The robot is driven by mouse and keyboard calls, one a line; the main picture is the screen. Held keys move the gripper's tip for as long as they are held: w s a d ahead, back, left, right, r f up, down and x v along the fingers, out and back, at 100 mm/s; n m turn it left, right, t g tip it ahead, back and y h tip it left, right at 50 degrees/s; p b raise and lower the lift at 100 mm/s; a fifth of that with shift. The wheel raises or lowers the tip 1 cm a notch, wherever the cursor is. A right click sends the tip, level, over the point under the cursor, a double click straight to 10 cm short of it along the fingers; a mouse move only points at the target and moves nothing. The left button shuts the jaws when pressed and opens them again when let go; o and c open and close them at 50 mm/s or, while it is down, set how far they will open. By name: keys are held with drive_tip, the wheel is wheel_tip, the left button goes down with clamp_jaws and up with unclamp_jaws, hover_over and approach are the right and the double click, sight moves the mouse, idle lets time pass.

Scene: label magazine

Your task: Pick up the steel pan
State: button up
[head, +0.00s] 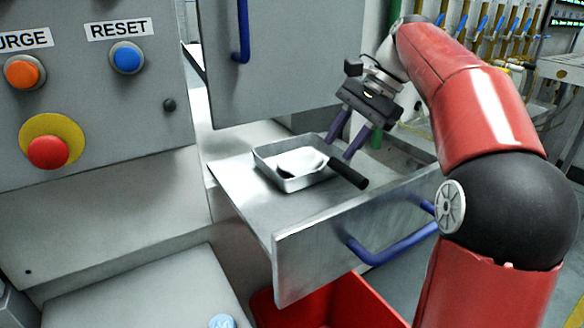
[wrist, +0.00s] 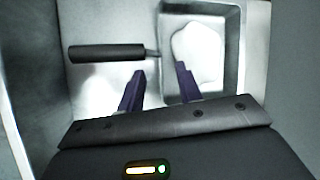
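The steel pan (head: 302,184) is a shallow rectangular metal pan lying in the pulled-out drawer. A pale patch shows inside it, and I cannot tell whether this is contents or glare. A black handle (head: 347,173) points out to the right and toward the front. My gripper (head: 340,149) is open and empty, pointing down near the handle end of the pan. In the wrist view, the pan (wrist: 238,55) is at upper right and its black handle (wrist: 107,54) at upper left. My open fingers (wrist: 160,70) appear just below the thin neck joining them, with nothing between them.
The grey metal drawer (head: 238,185) has a raised front with a blue handle (head: 392,248). A grey cabinet door (head: 290,60) stands behind it. A red bin (head: 330,300) is below. A button panel (head: 90,100) is at left. Bare drawer floor surrounds the pan's left and front.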

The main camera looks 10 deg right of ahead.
sight(323, 172)
drive_tip(key=b+x, duration=0.1)
drive_tip(key=x, duration=0.5)
drive_tip(key=shift+f, duration=0.35)
clamp_jaws()
